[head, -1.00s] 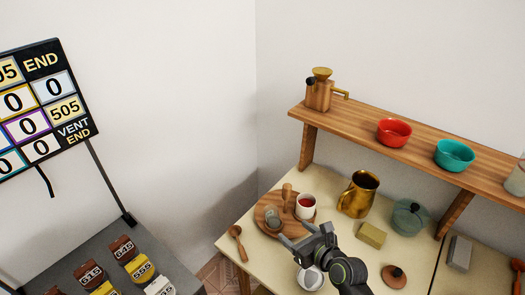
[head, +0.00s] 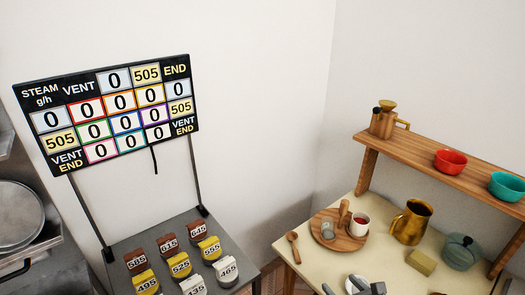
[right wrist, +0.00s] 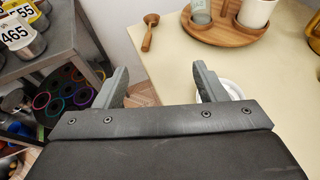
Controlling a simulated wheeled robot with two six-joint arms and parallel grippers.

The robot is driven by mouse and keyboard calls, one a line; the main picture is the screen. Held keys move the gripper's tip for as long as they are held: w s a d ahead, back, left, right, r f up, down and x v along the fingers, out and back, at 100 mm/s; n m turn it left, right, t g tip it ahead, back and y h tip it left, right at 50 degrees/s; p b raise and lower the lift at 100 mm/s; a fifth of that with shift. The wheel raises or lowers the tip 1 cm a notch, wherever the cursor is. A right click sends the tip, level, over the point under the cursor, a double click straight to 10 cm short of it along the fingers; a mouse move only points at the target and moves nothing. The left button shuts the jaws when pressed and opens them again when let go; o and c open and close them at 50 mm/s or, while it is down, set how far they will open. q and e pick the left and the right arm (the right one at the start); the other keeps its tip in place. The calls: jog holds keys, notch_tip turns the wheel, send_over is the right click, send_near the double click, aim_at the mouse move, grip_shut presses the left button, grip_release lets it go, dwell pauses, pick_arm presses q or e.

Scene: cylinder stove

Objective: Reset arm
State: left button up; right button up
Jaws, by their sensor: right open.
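My right gripper (head: 350,287) shows at the bottom edge of the head view, partly cut off, over the front of the cream table (head: 306,268). In the right wrist view its two grey fingers (right wrist: 160,82) are spread apart with nothing between them. The gap lies over the table's left edge and the floor. A white bowl (right wrist: 226,90) shows partly behind the right finger. My left gripper is in neither view.
A round wooden tray (head: 325,242) with a red-filled cup (head: 359,225), a wooden spoon (head: 293,246) and a brass pitcher (head: 411,222) are on the table. A grey stand (head: 234,240) with several numbered canisters is left, below a number board (head: 110,110).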

jog(key=s+d+r+m+t+h, duration=0.2)
jog(key=d+r+m+t+h, duration=0.25)
jog(key=r+m, duration=0.35)
jog(key=s+d+r+m+t+h, duration=0.25)
jog(key=d+r+m, duration=0.25)
jog(key=r+m, duration=0.3)
jog(key=s+d+f+m+g+h, duration=0.65)
jog(key=s+d+m+g, duration=0.2)
jog(key=m, duration=0.95)
jog(key=s+a+f+m+g+y, duration=0.6)
jog(key=s+a+f+g+y, duration=0.3)
jog(key=s, duration=0.4)
jog(key=s+d+f+x, duration=0.1)
jog(key=s+x, duration=0.2)
jog(key=x, duration=1)
jog(key=s+x, duration=0.2)
jog(key=x, duration=1)
jog(key=s+a+f+g, duration=0.1)
jog(key=s+f, duration=1.4)
jog(key=shift+s+f, duration=0.35)
jog(key=shift+a+h, duration=0.1)
jog(key=shift+h, duration=0.15)
